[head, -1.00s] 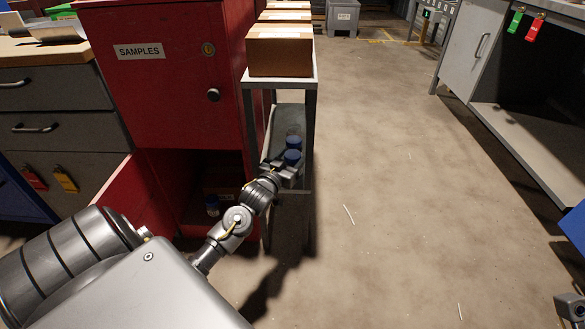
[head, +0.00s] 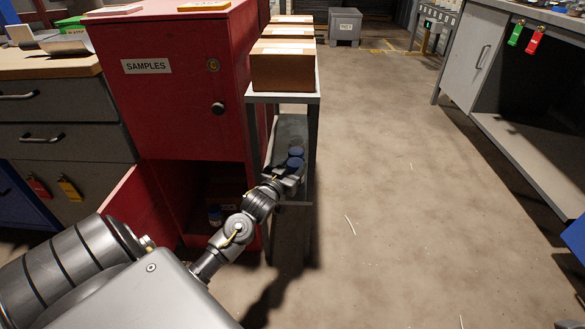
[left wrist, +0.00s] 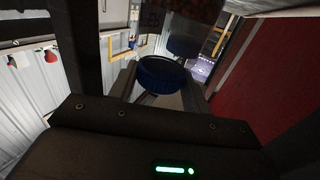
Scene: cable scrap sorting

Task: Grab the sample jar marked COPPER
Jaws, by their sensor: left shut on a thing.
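My left gripper (head: 287,173) reaches to the lower shelf of the cart beside the red cabinet. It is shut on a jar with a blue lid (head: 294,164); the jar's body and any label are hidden. The lid also shows between the fingers in the left wrist view (left wrist: 160,75). A second blue lid (head: 296,152) shows just behind it. I cannot read COPPER on either jar. Another small jar with a blue lid (head: 215,213) stands low inside the open compartment of the cabinet. My right gripper is out of view.
The red cabinet (head: 190,110) marked SAMPLES stands left of the cart, with its lower door (head: 125,208) open. Cardboard boxes (head: 284,70) stand on the cart's top (head: 305,99), above my gripper. The floor to the right is clear apart from small scraps.

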